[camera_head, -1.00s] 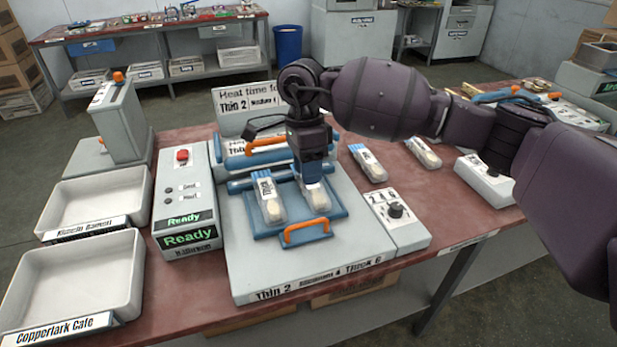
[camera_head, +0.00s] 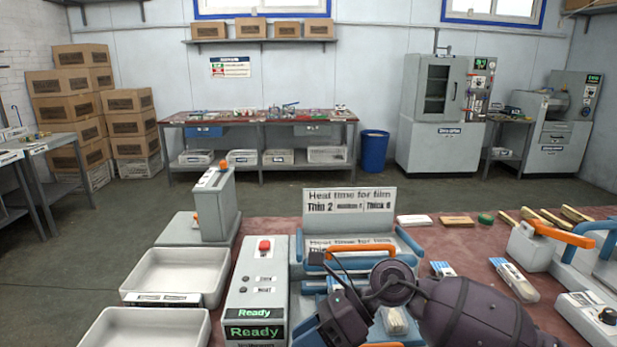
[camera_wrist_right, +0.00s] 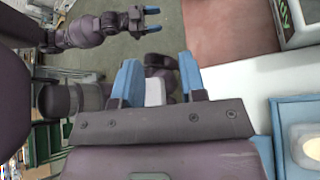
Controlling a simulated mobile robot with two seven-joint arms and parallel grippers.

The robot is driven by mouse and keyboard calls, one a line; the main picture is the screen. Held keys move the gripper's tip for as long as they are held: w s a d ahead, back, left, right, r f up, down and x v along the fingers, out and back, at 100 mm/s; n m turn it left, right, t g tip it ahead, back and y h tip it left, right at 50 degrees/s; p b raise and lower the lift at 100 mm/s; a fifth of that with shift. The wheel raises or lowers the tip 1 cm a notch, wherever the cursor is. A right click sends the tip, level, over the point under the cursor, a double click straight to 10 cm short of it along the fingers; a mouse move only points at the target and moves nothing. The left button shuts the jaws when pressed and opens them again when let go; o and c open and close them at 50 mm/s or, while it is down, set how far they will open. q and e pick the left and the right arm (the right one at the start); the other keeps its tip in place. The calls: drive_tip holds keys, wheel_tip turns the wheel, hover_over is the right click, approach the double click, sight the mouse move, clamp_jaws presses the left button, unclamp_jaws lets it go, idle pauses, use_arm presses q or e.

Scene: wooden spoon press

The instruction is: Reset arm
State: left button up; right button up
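My right arm comes in from the right of the head view, its dark wrist bent down in front of the press. In the right wrist view my right gripper (camera_wrist_right: 160,78) has its two blue fingers apart; a pale patch shows between them, and I see nothing clearly gripped. My left gripper (camera_wrist_right: 152,18) shows at the top of the right wrist view, its blue fingertips apart and empty. The left arm is out of the head view. The press (camera_head: 349,244) stands open behind the right wrist. A spoon packet (camera_head: 395,321) on it is partly hidden by my arm.
A control box (camera_head: 257,290) reading Ready stands left of the press. Two white trays (camera_head: 135,277) lie farther left. Another packet (camera_head: 515,281) lies right of the press, near a second grey device (camera_head: 532,247) with an orange handle.

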wheel_tip(320, 180, up, 6)
drive_tip(key=d+m+t+y, duration=0.2)
drive_tip(key=m+t+y, duration=0.6)
drive_tip(key=m+t, duration=0.8)
drive_tip(key=w+d+f+m+t+h, duration=0.25)
drive_tip(key=d+m+t+h, duration=0.5)
drive_tip(key=m, duration=0.75)
drive_tip(key=s+d+f+m+g+h, duration=0.5)
drive_tip(key=s+d+f+m+h, duration=0.1)
drive_tip(key=d+f+m+h, duration=0.55)
drive_tip(key=s+d+f+m+g+h, duration=0.1)
drive_tip(key=s+d+f+m+g, duration=0.2)
drive_tip(key=s, duration=0.5)
drive_tip(key=s+d+f+m+g, duration=0.25)
drive_tip(key=s+f+g, duration=0.2)
drive_tip(key=s, duration=0.35)
drive_tip(key=s+d+f+m+g+h, duration=0.1)
drive_tip(key=s+f+m+g, duration=0.2)
drive_tip(key=s+g, duration=0.35)
drive_tip(key=w+f+t+y, duration=0.1)
drive_tip(key=w+f+t, duration=0.6)
drive_tip(key=t, duration=0.3)
drive_tip(key=shift+f+n, duration=0.4)
